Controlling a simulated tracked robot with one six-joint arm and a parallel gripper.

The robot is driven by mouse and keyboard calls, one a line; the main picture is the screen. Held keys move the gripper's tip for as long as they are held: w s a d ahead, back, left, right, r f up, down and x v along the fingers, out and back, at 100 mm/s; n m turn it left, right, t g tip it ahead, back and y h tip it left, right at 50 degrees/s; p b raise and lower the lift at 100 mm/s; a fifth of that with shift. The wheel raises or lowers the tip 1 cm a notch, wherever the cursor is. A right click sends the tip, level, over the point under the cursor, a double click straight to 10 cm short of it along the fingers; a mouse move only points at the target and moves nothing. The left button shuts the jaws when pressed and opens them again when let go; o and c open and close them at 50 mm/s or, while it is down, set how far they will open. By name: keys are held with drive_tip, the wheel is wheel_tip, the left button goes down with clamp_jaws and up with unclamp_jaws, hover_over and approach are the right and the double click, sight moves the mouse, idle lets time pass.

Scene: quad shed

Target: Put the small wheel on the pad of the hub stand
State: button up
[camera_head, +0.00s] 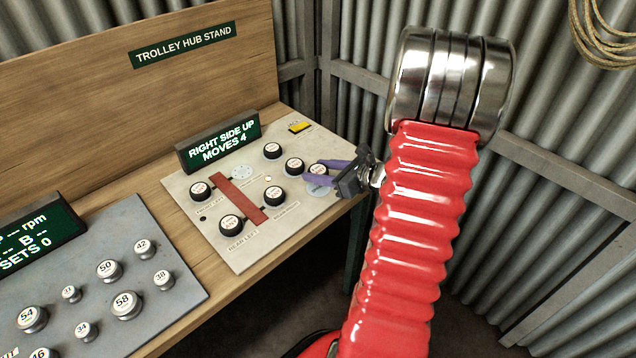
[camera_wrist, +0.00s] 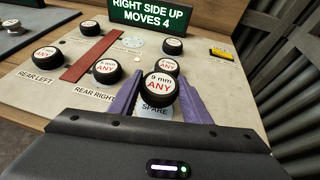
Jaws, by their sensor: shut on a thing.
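My gripper (camera_head: 311,173) has purple jaws shut on a black wheel with a white top (camera_head: 318,168). In the wrist view the held wheel (camera_wrist: 157,90) reads "9 mm ANY" and stands over the blue SPARE label (camera_wrist: 157,111); I cannot tell if it is lifted clear. Another black wheel (camera_head: 294,166) stands just beyond it; whether they touch is unclear. The hub stand (camera_head: 255,238) is a pale board with several more such wheels. A pale round disc with dots (camera_head: 241,172) lies bare behind the red bar (camera_head: 238,199); I cannot tell if it is the pad.
Wheels stand around the red bar, at the left (camera_head: 201,191), front (camera_head: 231,224), middle (camera_head: 274,195) and back (camera_head: 272,150). A sign (camera_head: 219,142) reads "RIGHT SIDE UP MOVES 4". A yellow item (camera_head: 300,127) lies at the back right. A grey board with numbered knobs (camera_head: 180,297) is at left.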

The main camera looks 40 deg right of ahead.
sight(320, 189)
drive_tip(key=shift+f, duration=2.1)
drive_tip(key=o, duration=1)
drive_tip(key=shift+o, duration=0.2)
drive_tip(key=shift+r, duration=0.1)
drive_tip(key=v, duration=1.2)
drive_tip(key=shift+a, duration=0.15)
